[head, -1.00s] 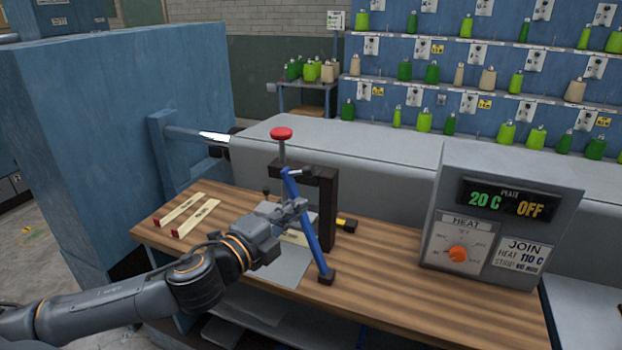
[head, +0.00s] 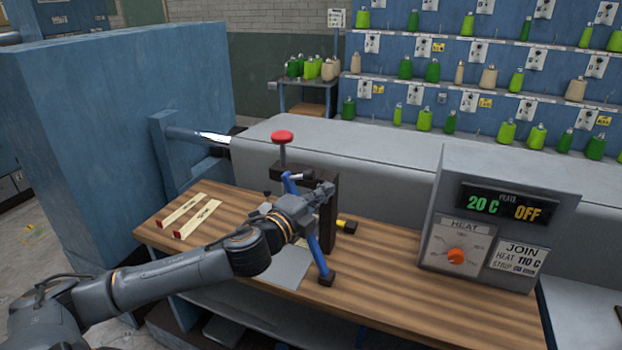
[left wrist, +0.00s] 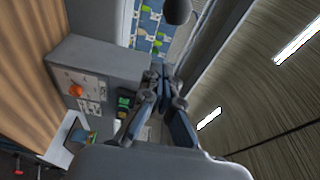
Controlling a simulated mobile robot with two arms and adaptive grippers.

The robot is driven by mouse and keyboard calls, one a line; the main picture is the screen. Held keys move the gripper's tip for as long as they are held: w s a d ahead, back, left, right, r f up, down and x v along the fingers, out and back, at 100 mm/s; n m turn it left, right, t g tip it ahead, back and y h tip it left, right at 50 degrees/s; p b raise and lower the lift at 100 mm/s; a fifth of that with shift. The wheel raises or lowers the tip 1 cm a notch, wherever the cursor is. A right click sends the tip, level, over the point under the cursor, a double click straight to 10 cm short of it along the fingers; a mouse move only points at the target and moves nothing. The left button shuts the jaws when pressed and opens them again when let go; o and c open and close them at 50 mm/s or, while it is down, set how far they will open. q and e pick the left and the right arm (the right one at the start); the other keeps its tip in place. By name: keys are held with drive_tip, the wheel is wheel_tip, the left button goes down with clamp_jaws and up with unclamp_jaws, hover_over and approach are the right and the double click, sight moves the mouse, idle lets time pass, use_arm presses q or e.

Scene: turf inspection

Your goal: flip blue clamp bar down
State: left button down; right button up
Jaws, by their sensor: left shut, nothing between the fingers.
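The blue clamp bar (head: 319,255) stands steeply tilted, its foot at a dark block on the wooden bench and its upper end leaning left beside the dark press frame (head: 328,228). A red knob (head: 282,137) tops the press. My left gripper (head: 328,190) is shut and empty, at the upper part of the bar and in front of the frame. My left wrist hides the middle of the bar; I cannot tell whether they touch. In the left wrist view the closed fingertips (left wrist: 165,78) show with nothing between them. My right gripper is out of view.
The grey heat control box (head: 495,225) stands on the bench's right side, reading 20 C and OFF. Two pale strips (head: 197,219) lie at the bench's left. A grey plate (head: 287,270) lies below my wrist.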

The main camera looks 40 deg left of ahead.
use_arm(q)
drive_tip(key=a, duration=0.2)
drive_tip(key=w+a+p, duration=0.1)
drive_tip(key=a, duration=0.1)
idle(0.4)
